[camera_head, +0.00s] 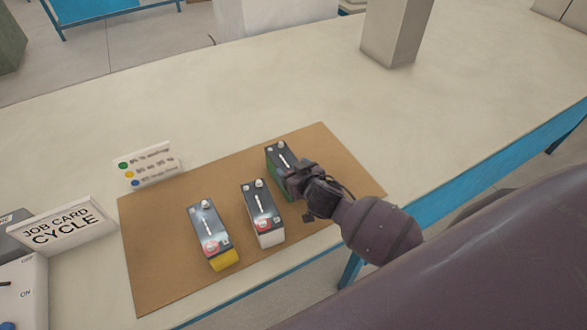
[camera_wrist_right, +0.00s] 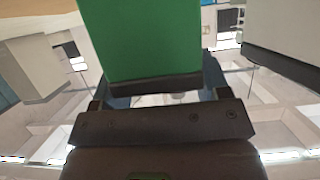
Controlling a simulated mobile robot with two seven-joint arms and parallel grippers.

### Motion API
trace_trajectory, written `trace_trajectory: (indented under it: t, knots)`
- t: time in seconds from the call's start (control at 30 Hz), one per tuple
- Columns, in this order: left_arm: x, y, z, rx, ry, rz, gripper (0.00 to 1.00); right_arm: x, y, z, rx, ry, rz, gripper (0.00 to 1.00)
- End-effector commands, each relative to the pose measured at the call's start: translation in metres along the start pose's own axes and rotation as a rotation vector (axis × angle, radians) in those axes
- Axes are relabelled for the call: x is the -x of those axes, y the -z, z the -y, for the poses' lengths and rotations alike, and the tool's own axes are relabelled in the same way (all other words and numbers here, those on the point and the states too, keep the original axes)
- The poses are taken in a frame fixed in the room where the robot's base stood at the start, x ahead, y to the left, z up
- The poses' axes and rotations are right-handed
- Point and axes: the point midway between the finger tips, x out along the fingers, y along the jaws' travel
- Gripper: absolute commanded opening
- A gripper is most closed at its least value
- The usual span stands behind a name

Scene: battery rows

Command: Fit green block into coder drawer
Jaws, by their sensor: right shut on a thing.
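The green block (camera_head: 274,170) is a battery-like block with a dark top and green sides, at the right end of a row on a brown mat (camera_head: 160,270). My right gripper (camera_head: 294,182) is shut on it and hides its near end. In the right wrist view the green block (camera_wrist_right: 145,40) fills the upper middle, against the dark gripper (camera_wrist_right: 160,92). I cannot tell whether the block touches the mat. No drawer can be made out. My left gripper is not in view.
A white-ended block (camera_head: 262,212) and a yellow-ended block (camera_head: 212,235) stand to the left. A legend card (camera_head: 148,165), a "JOB CARD CYCLE" sign (camera_head: 62,232) and a switch box (camera_head: 22,292) are farther left. A grey post (camera_head: 395,35) stands behind; table between is clear.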

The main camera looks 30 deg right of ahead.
Motion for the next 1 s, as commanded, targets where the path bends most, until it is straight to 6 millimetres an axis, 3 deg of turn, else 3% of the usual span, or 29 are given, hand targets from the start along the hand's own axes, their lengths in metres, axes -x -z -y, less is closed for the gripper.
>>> trace_trajectory:
  t: [0.1,0.13,0.27,0.67,1.0]
  knots:
    - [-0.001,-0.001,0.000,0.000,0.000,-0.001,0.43,-0.001,0.001,0.001,-0.001,0.003,-0.008,0.00]
    - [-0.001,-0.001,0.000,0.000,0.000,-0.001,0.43,-0.001,-0.002,0.000,-0.001,0.000,0.000,0.72]
    - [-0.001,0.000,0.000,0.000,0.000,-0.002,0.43,-0.001,-0.002,0.000,-0.001,0.000,0.000,0.92]
    - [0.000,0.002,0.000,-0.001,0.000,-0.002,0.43,0.003,0.000,0.000,0.000,0.000,0.001,0.94]
    - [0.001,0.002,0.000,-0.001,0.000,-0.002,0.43,0.057,-0.001,0.000,-0.003,0.000,0.002,0.94]
